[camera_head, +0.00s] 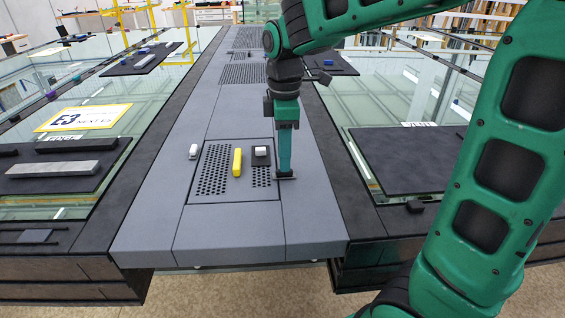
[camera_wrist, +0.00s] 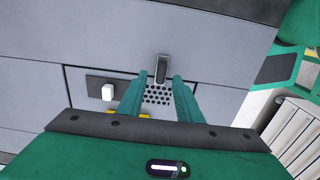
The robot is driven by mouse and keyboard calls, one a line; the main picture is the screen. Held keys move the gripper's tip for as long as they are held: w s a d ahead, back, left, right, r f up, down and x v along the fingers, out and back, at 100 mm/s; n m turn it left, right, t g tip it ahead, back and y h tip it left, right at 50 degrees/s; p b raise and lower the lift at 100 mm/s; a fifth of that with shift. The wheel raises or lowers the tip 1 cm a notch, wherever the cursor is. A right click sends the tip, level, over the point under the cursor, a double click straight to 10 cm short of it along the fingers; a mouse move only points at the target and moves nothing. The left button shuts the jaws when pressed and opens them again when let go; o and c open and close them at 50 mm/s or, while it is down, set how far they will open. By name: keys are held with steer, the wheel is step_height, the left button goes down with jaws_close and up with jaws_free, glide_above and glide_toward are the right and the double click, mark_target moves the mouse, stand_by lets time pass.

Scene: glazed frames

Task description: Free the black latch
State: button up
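The black latch (camera_wrist: 161,69) is a small dark upright bar with a lighter grey rim, at the edge of a perforated panel in the wrist view. My gripper (camera_wrist: 159,80) has its two green fingers apart, one on each side of the latch's near end. Gaps show between the fingers and the latch, and I see no contact. In the head view, my gripper (camera_head: 285,173) points down at the right edge of the perforated panel (camera_head: 215,170). A dark piece, apparently the latch, shows at its tip, mostly hidden by the fingers.
A yellow bar (camera_head: 237,162) lies on the panel. A white block (camera_head: 261,151) sits on a black pad left of my gripper. Another white piece (camera_head: 194,151) lies further left. A black slab (camera_head: 410,160) rests on the glass at right. The grey front surface (camera_head: 225,228) is clear.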

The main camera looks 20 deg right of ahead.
steer(key=shift+f, duration=1.5)
steer(key=shift+s, duration=0.1)
jaws_close()
